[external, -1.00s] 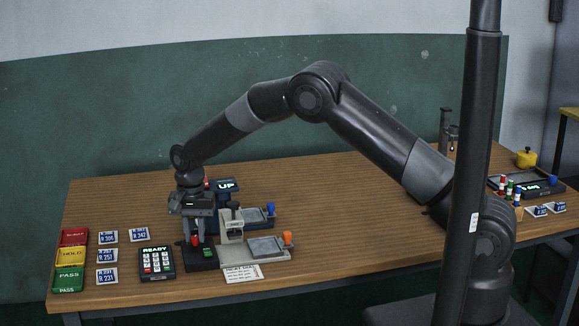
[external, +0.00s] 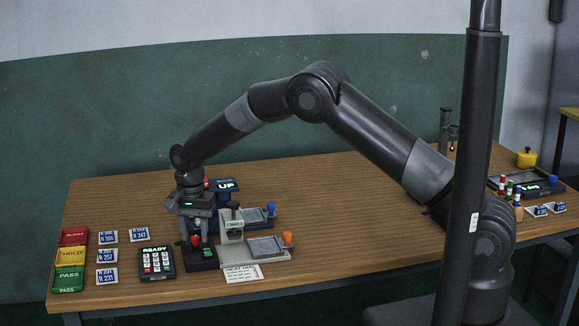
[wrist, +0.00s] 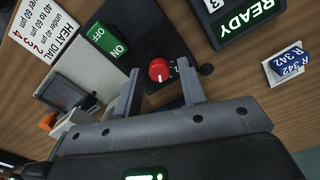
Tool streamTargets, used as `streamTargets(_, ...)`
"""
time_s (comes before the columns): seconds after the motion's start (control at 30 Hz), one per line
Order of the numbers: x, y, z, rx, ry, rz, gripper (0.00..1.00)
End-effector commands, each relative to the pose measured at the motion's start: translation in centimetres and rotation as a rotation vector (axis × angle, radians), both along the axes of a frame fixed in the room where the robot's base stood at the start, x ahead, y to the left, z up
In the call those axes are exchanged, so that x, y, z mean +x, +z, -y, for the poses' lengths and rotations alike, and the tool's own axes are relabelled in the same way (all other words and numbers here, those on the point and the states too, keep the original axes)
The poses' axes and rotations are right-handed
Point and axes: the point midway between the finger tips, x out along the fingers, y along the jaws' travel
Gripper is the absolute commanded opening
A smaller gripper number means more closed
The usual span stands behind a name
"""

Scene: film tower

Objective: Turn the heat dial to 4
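The heat dial (wrist: 159,70) is a small red knob with a white pointer mark, on a black unit (wrist: 153,27). A "2" shows beside it in the wrist view; other scale numbers are hidden or too small to read. The dial also shows in the external view (external: 196,241), below my gripper (external: 197,231). My gripper (wrist: 160,68) is open, with one finger on either side of the dial. I see gaps between the fingers and the knob in the wrist view. A green ON/OFF switch (wrist: 109,42) sits on the same unit.
A "HEAT DIAL" card (external: 243,273) lies in front of the sealer-like device (external: 268,248). A READY keypad (external: 156,262) stands left of the dial unit. The table front is mostly clear.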

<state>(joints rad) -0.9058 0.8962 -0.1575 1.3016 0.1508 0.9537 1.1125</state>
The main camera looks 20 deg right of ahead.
Motion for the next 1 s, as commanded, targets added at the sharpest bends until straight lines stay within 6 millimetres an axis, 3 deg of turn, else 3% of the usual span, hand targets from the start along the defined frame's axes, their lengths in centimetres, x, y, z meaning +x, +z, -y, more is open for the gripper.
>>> streamTargets(0.37,0.0,0.4,0.0,0.0,0.0,0.0,0.43)
streamTargets(0.8,0.0,8.4,0.0,0.001,0.0,0.002,0.43)
streamTargets(1.0,0.0,10.4,0.0,0.0,0.0,0.0,0.43)
